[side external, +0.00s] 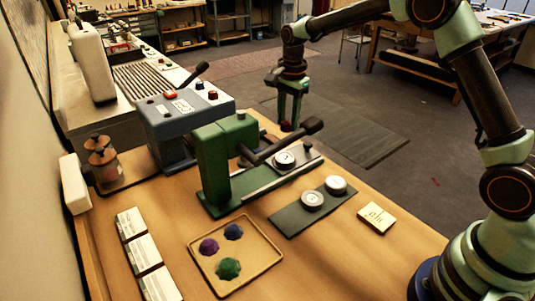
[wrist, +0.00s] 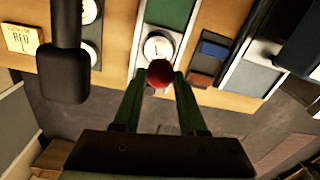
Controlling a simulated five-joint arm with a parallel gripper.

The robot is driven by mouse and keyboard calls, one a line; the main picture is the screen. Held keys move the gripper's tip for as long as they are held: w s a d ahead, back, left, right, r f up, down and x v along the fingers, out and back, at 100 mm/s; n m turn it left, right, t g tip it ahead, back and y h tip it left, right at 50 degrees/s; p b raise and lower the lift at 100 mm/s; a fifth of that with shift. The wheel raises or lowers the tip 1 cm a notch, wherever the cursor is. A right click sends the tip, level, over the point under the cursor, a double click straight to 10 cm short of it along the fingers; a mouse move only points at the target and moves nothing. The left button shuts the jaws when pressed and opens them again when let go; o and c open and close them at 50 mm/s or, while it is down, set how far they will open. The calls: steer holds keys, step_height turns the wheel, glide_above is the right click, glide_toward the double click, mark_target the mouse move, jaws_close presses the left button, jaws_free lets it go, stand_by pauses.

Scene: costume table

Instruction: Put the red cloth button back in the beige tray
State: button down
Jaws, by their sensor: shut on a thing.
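The red cloth button (wrist: 160,74) is a round, domed red piece between my fingertips in the wrist view. My gripper (wrist: 158,80) is shut on it. In the side external view my gripper (side external: 288,122) points down behind the green press, with the red button (side external: 286,127) just showing at its tips, apart from the tray. The beige tray (side external: 258,256) lies at the front of the table. It holds a purple button (side external: 208,246), a blue button (side external: 233,231) and a green button (side external: 228,268). The tray is not in the wrist view.
The green press (side external: 215,170) with its dark lever (side external: 290,140) stands between my gripper and the tray. A dark mat (side external: 290,221) with two round white dies and a lettered card (side external: 376,217) lie right of the tray. A grey machine (side external: 180,122) stands behind.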

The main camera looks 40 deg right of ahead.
step_height(320, 180, up, 9)
steer(key=n, duration=0.5)
glide_above(257, 253)
steer(key=shift+g, duration=0.4)
step_height(257, 253, down, 18)
steer(key=shift+r, duration=0.1)
steer(key=shift+f, duration=2.05)
steer(key=shift+c, duration=2.3)
jaws_free()
steer(key=shift+f, duration=0.1)
